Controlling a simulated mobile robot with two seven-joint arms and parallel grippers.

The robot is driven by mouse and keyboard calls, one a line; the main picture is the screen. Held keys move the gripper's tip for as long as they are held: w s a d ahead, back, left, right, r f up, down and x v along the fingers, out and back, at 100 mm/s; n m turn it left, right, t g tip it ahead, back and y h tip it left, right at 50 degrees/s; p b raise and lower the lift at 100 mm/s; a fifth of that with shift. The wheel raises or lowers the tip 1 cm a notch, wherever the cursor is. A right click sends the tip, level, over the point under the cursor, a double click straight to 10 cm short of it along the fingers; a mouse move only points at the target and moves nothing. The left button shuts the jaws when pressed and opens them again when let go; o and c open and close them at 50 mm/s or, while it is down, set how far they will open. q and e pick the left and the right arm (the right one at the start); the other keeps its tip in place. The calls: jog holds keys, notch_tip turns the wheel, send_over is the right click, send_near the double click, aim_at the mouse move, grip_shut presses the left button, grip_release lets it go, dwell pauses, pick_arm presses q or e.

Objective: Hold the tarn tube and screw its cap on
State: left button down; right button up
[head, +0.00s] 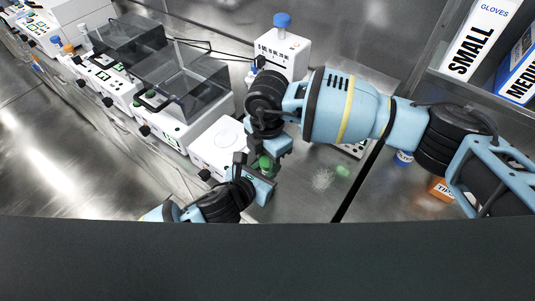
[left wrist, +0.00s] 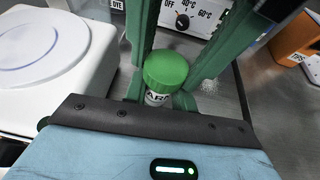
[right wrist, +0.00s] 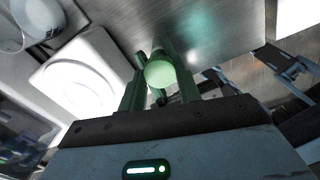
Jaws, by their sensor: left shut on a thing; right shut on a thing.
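The tarn tube (left wrist: 157,98) shows in the left wrist view as a white label with dark letters, partly hidden between the green fingers. My left gripper (left wrist: 160,88) is shut on it. The green cap (left wrist: 166,68) is directly above the label, in line with the tube; I cannot tell how far the threads are engaged. My right gripper (right wrist: 161,85) is shut on the cap, whose round pale green shape (right wrist: 160,73) shows between its fingers. In the head view both grippers meet near the middle, and the arms hide most of the tube.
A white device with a round plate (head: 221,143) stands just left of the grippers. A white box with a blue knob (head: 282,50) stands behind them. Clear-lidded machines (head: 182,88) line the left. An orange tip box (head: 442,190) is at the right. Steel bench to the front right is mostly free.

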jog(key=o, duration=0.9)
jog(key=shift+f, duration=0.15)
jog(key=shift+s, duration=0.1)
jog(key=shift+d, duration=0.1)
jog(key=shift+r, duration=2.35)
jog(key=shift+c, duration=0.2)
